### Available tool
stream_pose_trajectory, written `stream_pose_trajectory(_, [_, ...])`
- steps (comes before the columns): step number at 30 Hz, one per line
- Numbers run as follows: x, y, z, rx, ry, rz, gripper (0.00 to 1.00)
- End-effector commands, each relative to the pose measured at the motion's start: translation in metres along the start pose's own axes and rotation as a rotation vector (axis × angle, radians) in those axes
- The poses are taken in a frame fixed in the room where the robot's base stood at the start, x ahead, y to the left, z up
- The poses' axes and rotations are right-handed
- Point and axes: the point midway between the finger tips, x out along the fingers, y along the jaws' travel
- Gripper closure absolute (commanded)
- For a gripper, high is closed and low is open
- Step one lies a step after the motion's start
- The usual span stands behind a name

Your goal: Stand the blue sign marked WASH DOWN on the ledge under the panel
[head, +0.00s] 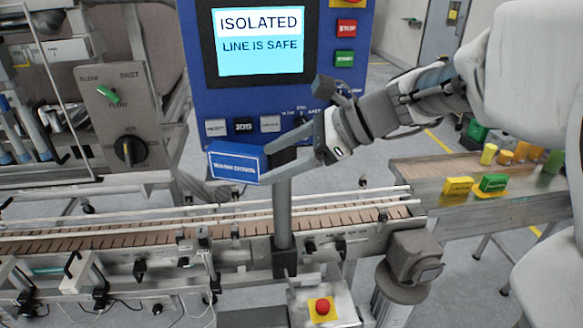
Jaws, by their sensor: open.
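A blue sign (234,165) with a white border and white lettering, too small to read surely, is at the lower edge of the blue panel (202,62). It leans back slightly, its face toward me. My gripper (266,164) comes in from the right with its fingers apart, one above and one below the sign's right end. I cannot tell whether they touch it. The ledge under the panel is not clearly seen; the sign and the fingers cover that area. I cannot tell what bears the sign's lower edge.
The panel's screen (260,48) reads ISOLATED, LINE IS SAFE. A post (283,215) stands below it beside the conveyor (130,228). On the right, a side table (415,172) holds a yellow sign (458,186), a green sign (494,183) and several cylinders. A red stop button (322,306) is low in front.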

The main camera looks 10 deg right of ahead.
Motion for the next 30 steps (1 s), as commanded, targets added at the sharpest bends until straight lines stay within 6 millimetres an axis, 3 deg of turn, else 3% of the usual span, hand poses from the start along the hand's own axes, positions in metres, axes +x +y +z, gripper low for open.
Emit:
stream_pose_trajectory(1, [0.0, 0.021, -0.001, -0.127, 0.066, 0.027, 0.25])
stream_pose_trajectory(6, [-0.01, 0.086, -0.027, -0.651, 0.327, 0.162, 0.25])
stream_pose_trajectory(12, [-0.04, 0.131, -0.066, -1.278, 0.609, 0.376, 0.25])
stream_pose_trajectory(15, [-0.054, 0.139, -0.078, -1.518, 0.715, 0.478, 0.25])
stream_pose_trajectory(19, [-0.067, 0.143, -0.087, -1.712, 0.801, 0.576, 0.25])
stream_pose_trajectory(30, [-0.072, 0.144, -0.091, -1.785, 0.834, 0.62, 0.25])
